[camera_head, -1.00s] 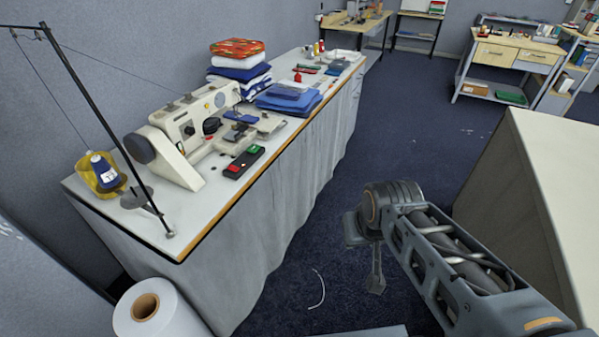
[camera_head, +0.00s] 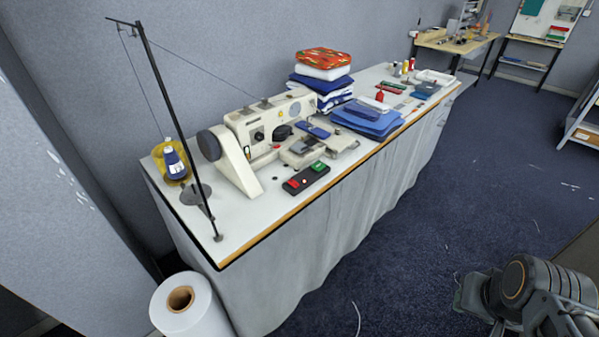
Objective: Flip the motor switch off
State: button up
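The motor switch (camera_head: 306,179) is a dark box on the table top, in front of the sewing machine. It has a red button at its left end and a green button at its right end. The sewing machine (camera_head: 236,165) is cream-coloured and stands behind it. My arm shows at the lower right of the head view, well apart from the switch and off the table. My gripper's fingers cannot be made out; they are hidden or out of the picture.
The long table (camera_head: 240,232) runs away to the upper right. Folded blue cloth (camera_head: 368,122) and a fabric stack (camera_head: 322,75) lie beyond the machine. A thread stand (camera_head: 178,130) rises at the near left corner. A white roll (camera_head: 184,308) stands on the floor.

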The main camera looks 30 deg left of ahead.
aim_at(292, 182)
jog(key=u, duration=0.4)
jog(key=i, duration=0.9)
jog(key=u, duration=1.3)
jog(key=i, duration=0.4)
jog(key=u, duration=0.5)
